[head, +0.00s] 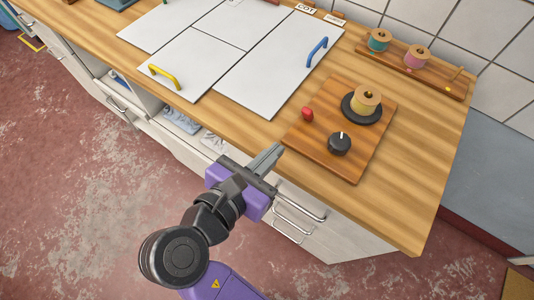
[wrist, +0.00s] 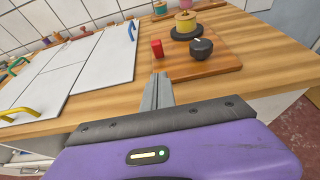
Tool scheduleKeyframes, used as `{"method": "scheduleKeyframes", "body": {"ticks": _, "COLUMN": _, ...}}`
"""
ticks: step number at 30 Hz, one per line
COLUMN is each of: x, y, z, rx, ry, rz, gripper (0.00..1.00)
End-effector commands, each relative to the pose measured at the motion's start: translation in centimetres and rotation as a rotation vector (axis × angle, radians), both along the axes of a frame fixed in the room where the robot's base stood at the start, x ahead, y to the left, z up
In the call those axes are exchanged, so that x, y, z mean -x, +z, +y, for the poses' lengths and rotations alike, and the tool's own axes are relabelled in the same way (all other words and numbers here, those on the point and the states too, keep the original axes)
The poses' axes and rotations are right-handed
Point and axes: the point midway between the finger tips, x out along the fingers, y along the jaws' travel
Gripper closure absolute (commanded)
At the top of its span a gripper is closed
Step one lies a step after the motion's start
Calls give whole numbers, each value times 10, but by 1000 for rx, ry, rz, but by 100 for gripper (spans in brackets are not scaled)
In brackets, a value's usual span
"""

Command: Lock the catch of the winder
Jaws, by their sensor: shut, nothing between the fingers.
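The winder is a brown wooden board (head: 357,105) on the worktop, also in the wrist view (wrist: 215,66). It carries a yellow spool (head: 366,99) on a black disc, a black knob (head: 340,144) with a white mark, and a small red piece (head: 307,114). In the wrist view the red piece (wrist: 157,48) stands left of the knob (wrist: 201,47). I cannot tell for sure which part is the catch. My gripper (head: 277,149) is shut and empty, near the counter's front edge, just short of the board and apart from the red piece and the knob.
White panels (head: 272,66) with a yellow handle (head: 165,77) and a blue handle (head: 317,51) lie left of the winder. A wooden rack (head: 414,67) with a teal and a pink spool stands at the back by the tiled wall. Bare worktop (head: 420,165) lies right of the board.

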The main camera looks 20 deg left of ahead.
Motion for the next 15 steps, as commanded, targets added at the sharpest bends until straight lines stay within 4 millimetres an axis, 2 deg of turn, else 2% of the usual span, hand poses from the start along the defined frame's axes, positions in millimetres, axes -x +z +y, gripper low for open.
{"method": "scheduleKeyframes", "body": {"ticks": 8, "x": -49, "y": -21, "z": -19, "rx": 1, "ry": -4, "rz": 1, "gripper": 100}}
{"method": "scheduleKeyframes", "body": {"ticks": 15, "x": -76, "y": -8, "z": -28, "rx": -1, "ry": 0, "rz": 0, "gripper": 100}}
